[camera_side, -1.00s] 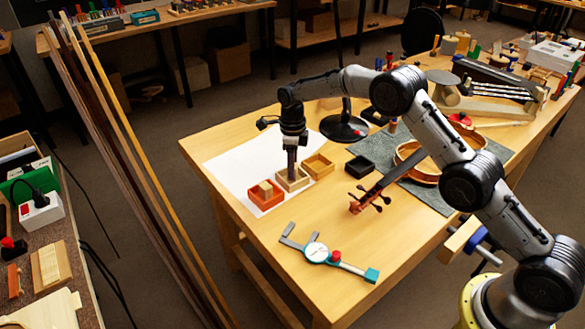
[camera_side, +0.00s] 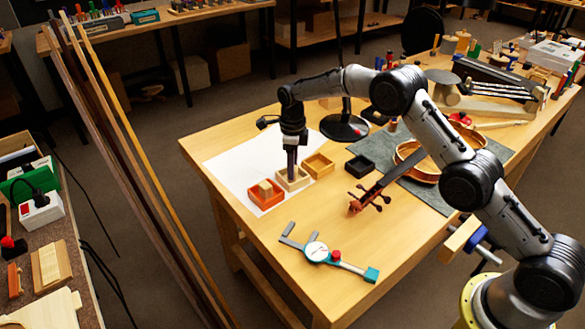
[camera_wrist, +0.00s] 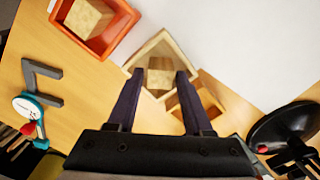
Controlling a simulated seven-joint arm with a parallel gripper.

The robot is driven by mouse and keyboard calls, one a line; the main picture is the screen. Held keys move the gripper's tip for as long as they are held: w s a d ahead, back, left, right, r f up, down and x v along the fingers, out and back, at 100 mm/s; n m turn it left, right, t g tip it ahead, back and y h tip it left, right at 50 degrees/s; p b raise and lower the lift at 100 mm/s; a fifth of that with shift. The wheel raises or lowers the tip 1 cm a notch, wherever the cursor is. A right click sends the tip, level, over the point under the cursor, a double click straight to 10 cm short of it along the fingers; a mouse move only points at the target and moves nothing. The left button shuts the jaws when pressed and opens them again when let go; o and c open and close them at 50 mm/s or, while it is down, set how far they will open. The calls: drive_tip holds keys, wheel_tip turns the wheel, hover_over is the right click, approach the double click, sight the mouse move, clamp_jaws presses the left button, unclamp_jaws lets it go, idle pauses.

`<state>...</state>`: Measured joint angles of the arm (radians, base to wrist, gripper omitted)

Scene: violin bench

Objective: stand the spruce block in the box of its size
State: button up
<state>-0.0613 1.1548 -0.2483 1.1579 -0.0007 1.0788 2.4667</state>
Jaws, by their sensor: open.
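A light wooden block (camera_wrist: 160,78) stands inside a pale wooden box (camera_wrist: 176,44), between my fingertips in the wrist view. My gripper (camera_wrist: 160,72) is open, its two dark fingers reaching down into that box on either side of the block. In the side view, my gripper (camera_side: 292,176) points straight down into the pale box (camera_side: 293,187), and the block there is hidden. A second light block (camera_side: 265,188) sits in the orange box (camera_side: 257,201) just left of it; the wrist view also shows this block (camera_wrist: 88,17). I cannot tell by look which block is spruce.
A yellowish wooden box (camera_side: 319,171) stands close to the right of the pale box, and a black box (camera_side: 360,167) further right. A caliper gauge (camera_side: 317,252) lies in front. A violin neck (camera_side: 370,195) and a round black stand base (camera_side: 344,128) are nearby. White paper (camera_side: 235,162) lies bare at left.

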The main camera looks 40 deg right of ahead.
wheel_tip(320, 180, up, 11)
idle(0.3)
drive_tip(key=shift+r, duration=0.2)
drive_tip(key=s+d+r+n+t, duration=0.3)
drive_tip(key=s+r+n, duration=1.1)
drive_tip(key=s+r, duration=0.5)
drive_tip(key=s+f+n+t, duration=0.1)
drive_tip(key=s+f+n, duration=0.2)
drive_tip(key=s, duration=0.9)
drive_tip(key=s+f+n+t, duration=0.1)
drive_tip(key=s+f+n, duration=0.2)
drive_tip(key=s+n, duration=0.7)
drive_tip(key=s, duration=0.2)
drive_tip(key=shift+s+d+f+n+t, duration=0.3)
drive_tip(key=shift+d, duration=0.05)
